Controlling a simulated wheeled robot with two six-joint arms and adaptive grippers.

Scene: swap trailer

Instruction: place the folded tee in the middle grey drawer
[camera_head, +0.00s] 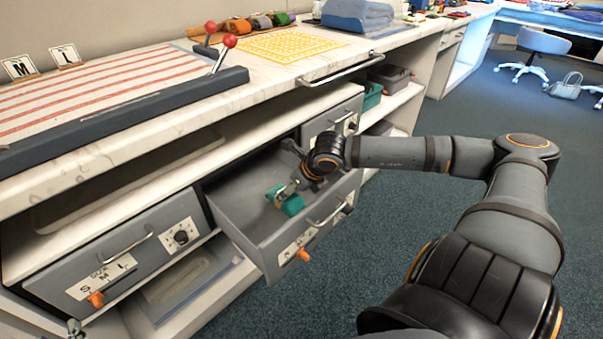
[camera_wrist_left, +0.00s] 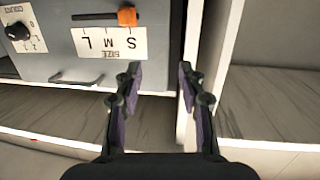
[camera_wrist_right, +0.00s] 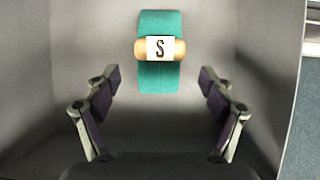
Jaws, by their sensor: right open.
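The folded tee is a teal roll (camera_head: 291,204) with a tan band and a white "S" label. It lies inside the middle grey drawer (camera_head: 262,228), which is pulled open. My right gripper (camera_wrist_right: 160,75) is open and empty inside the drawer. In the right wrist view the tee (camera_wrist_right: 159,78) lies beyond the fingertips, centred in the gap, with space on both sides. The drawer floor (camera_wrist_right: 60,60) shows around it. My left gripper (camera_wrist_left: 160,75) is open and empty, near the front of the shut left grey drawer (camera_wrist_left: 60,50).
The left drawer has a size slider (camera_head: 96,299) and a dial. Another grey drawer (camera_head: 333,118) is shut at the right. On the worktop are a striped board (camera_head: 100,85), a yellow grid (camera_head: 290,46), several coloured rolls (camera_head: 260,22) and a blue-grey folded stack (camera_head: 357,14).

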